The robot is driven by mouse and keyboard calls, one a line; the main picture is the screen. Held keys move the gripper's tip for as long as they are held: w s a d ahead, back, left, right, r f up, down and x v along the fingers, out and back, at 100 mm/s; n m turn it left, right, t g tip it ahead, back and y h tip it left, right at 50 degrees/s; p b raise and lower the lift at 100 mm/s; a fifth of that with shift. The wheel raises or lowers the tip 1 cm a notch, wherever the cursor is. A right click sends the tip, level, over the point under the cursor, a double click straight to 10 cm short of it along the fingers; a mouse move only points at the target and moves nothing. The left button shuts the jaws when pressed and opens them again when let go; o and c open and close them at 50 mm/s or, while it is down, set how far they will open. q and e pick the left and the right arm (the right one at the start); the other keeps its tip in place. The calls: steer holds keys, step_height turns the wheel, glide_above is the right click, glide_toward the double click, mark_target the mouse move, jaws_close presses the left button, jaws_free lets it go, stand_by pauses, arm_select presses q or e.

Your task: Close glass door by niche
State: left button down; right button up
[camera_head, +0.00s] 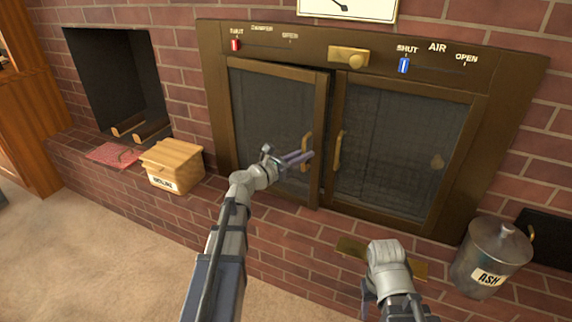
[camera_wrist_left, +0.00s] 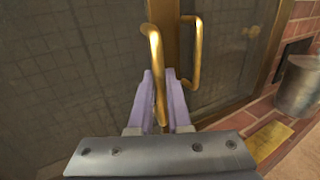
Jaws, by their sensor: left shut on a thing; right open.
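The left glass door (camera_head: 268,115), on the niche side, has a brass frame and dark mesh-like glass. It stands slightly ajar, its right edge a little out from the stove frame. My left gripper (camera_head: 303,156) is shut on its brass handle (camera_head: 306,150). In the left wrist view this handle (camera_wrist_left: 155,60) runs down between the fingers of the left gripper (camera_wrist_left: 161,100). The right glass door (camera_head: 395,150) looks shut, with its own handle (camera_head: 338,152). My right gripper (camera_head: 385,298) is low at the bottom of the head view, empty and apart from the doors; its fingers are partly hidden.
The dark niche (camera_head: 112,85) with logs is at the left. A wooden box (camera_head: 172,165) and red cloth (camera_head: 113,155) lie on the brick ledge. An ash bucket (camera_head: 492,255) stands at the right. A brass plate (camera_head: 350,248) lies near my right arm.

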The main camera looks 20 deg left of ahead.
mark_target(312, 148)
arm_select(q)
steer(key=w, duration=0.2)
steer(key=w+d, duration=0.1)
steer(key=w, duration=0.1)
steer(key=shift+w+d, duration=0.1)
steer(key=shift+w, duration=0.55)
steer(key=c, duration=0.9)
jaws_free()
steer(key=shift+w, duration=0.1)
steer(key=shift+o, duration=0.2)
steer(key=v, duration=0.8)
steer(key=shift+d, duration=0.15)
